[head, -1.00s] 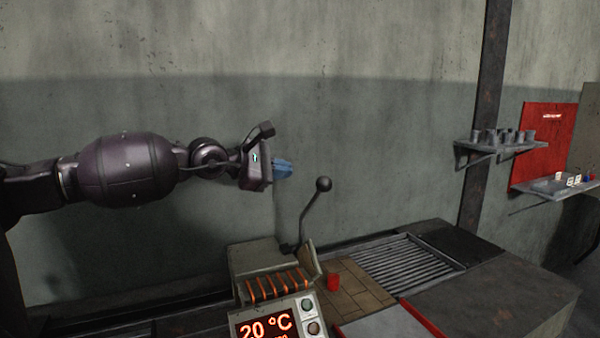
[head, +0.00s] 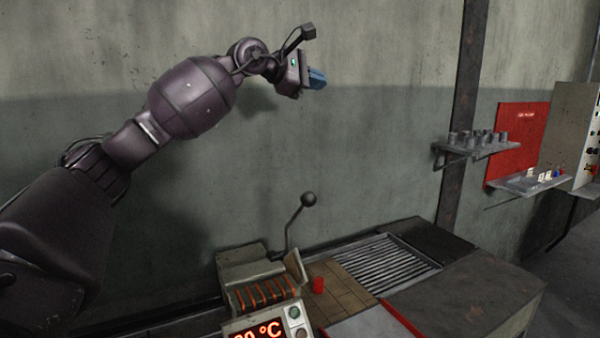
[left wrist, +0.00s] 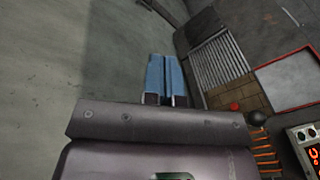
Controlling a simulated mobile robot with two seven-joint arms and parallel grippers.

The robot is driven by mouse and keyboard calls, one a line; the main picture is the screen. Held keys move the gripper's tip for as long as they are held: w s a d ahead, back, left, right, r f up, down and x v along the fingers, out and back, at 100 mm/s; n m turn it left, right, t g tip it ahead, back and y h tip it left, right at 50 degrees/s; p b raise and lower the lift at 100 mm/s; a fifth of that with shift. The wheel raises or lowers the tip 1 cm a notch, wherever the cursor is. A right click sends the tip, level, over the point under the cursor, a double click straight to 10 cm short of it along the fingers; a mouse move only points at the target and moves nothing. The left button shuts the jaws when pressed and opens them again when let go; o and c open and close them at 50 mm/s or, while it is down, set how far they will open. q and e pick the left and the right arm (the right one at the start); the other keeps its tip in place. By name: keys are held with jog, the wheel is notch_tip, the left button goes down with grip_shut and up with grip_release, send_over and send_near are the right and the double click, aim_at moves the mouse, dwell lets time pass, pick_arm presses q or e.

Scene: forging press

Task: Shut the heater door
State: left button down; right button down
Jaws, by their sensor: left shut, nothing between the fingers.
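The heater (head: 245,272) stands on the bench at the lower middle of the head view, with orange glowing coils (head: 262,292) exposed. A raised flap at its right side (head: 295,266) looks like the heater door, standing open. A lever with a dark ball knob (head: 308,199) rises behind it; the ball also shows in the left wrist view (left wrist: 257,118). My left gripper (head: 317,78) has blue fingers, shut and empty, high above the knob and touching nothing. The fingers also show in the left wrist view (left wrist: 166,76). My right gripper is not in view.
A red cylinder (head: 318,285) stands on the tiled surface just right of the heater. A grate (head: 385,262) lies further right. A temperature display (head: 262,330) is in front. Wall shelves (head: 475,146) hang at right. The air around my left gripper is clear.

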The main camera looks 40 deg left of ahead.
pick_arm(q)
jog(key=s+a+f+m+g+y+p, duration=0.1)
jog(key=s+a+f+m+g+y, duration=0.15)
jog(key=f+m+g, duration=0.35)
jog(key=s+a+f+m+g+y+p, duration=0.1)
jog(key=s+a+f+g+y, duration=0.2)
jog(key=g, duration=0.4)
jog(key=d+f, duration=0.2)
jog(key=f, duration=0.4)
jog(key=d+f, duration=0.2)
jog(key=f, duration=0.5)
jog(key=shift+w+d+p, duration=0.25)
jog(key=shift+w+p, duration=0.15)
jog(key=shift+w, duration=0.05)
jog(key=shift+f, duration=0.15)
